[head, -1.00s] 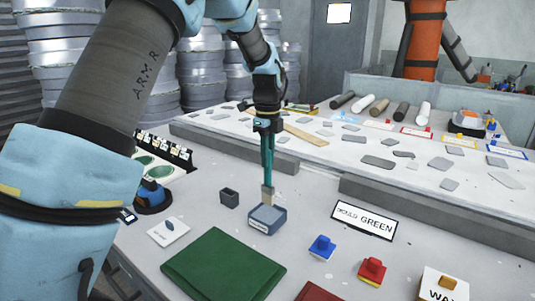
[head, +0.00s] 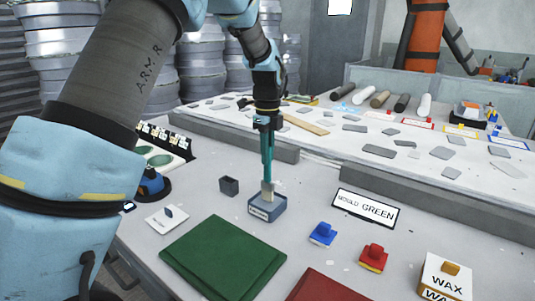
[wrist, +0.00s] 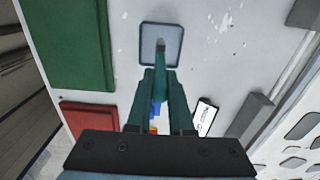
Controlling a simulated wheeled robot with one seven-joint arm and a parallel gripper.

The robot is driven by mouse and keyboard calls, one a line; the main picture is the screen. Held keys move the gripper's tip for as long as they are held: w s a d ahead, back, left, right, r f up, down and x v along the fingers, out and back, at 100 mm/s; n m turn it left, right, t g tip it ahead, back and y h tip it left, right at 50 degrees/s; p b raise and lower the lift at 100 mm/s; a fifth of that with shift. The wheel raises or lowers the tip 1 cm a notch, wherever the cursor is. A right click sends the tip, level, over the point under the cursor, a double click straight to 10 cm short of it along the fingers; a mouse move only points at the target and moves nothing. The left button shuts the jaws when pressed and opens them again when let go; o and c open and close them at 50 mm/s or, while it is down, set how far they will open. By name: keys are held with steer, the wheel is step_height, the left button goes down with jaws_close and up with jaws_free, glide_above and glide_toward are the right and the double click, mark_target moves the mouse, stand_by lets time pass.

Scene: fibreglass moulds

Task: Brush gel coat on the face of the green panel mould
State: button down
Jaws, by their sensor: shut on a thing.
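The green panel mould (head: 222,258) lies flat at the front of the bench, and its face looks evenly green. It also shows at the upper left of the wrist view (wrist: 75,42). My gripper (head: 267,172) points down, shut on a pale brush (head: 267,190). The brush's lower end is at a small blue-grey labelled tray (head: 280,209), behind the green mould and to its right. In the wrist view the brush tip sits over or inside the tray (wrist: 147,58); whether it touches the bottom is hidden. A sign (head: 366,208) reads "MOULD GREEN".
A red panel (head: 325,288) lies front right. Blue (head: 322,234) and red (head: 373,257) handled blocks and a WAX box (head: 445,280) stand at right. A small dark cup (head: 229,186) is left of the tray. A raised ledge (head: 360,184) runs behind.

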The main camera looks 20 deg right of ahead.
steer(key=shift+f, duration=0.6)
stand_by(1.5)
steer(key=shift+r+p, duration=2.5)
steer(key=shift+r, duration=1.05)
